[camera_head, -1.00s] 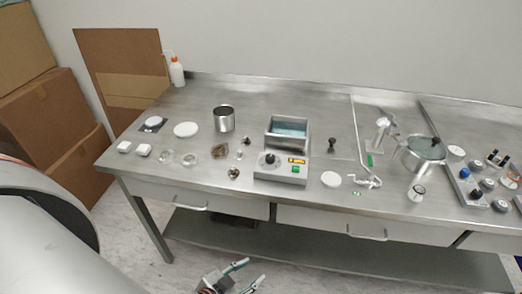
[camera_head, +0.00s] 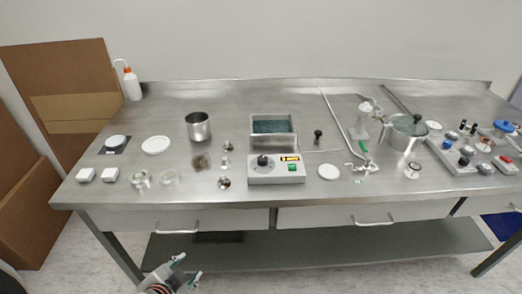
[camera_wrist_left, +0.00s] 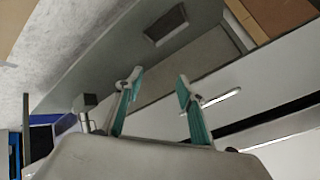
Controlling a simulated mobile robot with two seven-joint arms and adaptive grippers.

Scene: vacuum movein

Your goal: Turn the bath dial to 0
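The heating bath (camera_head: 273,146) stands near the middle of the steel table, with an open basin at the back. On its front panel are a black dial (camera_head: 262,161), a small lit yellow display (camera_head: 290,158) and a green switch (camera_head: 292,167). The dial's marks are too small to read. My left gripper (camera_head: 186,272) is low in front of the table, below the drawer, well away from the dial. In the left wrist view its two teal-padded fingers (camera_wrist_left: 157,104) are spread with nothing between them. My right gripper is not in view.
Left of the bath are a metal beaker (camera_head: 198,127), white dishes and glassware. To its right are a small black-topped item (camera_head: 318,136), a white disc (camera_head: 329,172), a tap and a lidded pot (camera_head: 405,134). Drawer handles (camera_head: 177,232) stick out at the front.

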